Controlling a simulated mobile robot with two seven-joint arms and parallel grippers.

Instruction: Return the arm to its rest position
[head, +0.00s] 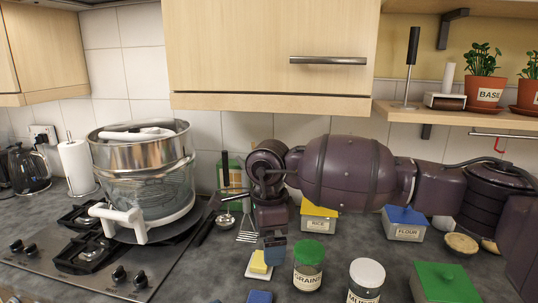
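My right arm comes in from the right at mid-height and reaches left across the counter. My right gripper (274,246) points down at its left end, in front of the back wall tiles and above the counter. Something bluish shows at its tip; I cannot tell whether this is the fingertips or a thing between them. A small dish with a yellow block (260,262) appears just below and left of the tip. My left arm and gripper are not in view.
A rice box (319,216), flour box (404,223), grains jar (309,265), white-lidded jar (366,281) and green-lidded box (446,284) crowd the counter around and below the arm. A cabinet (268,50) hangs above.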

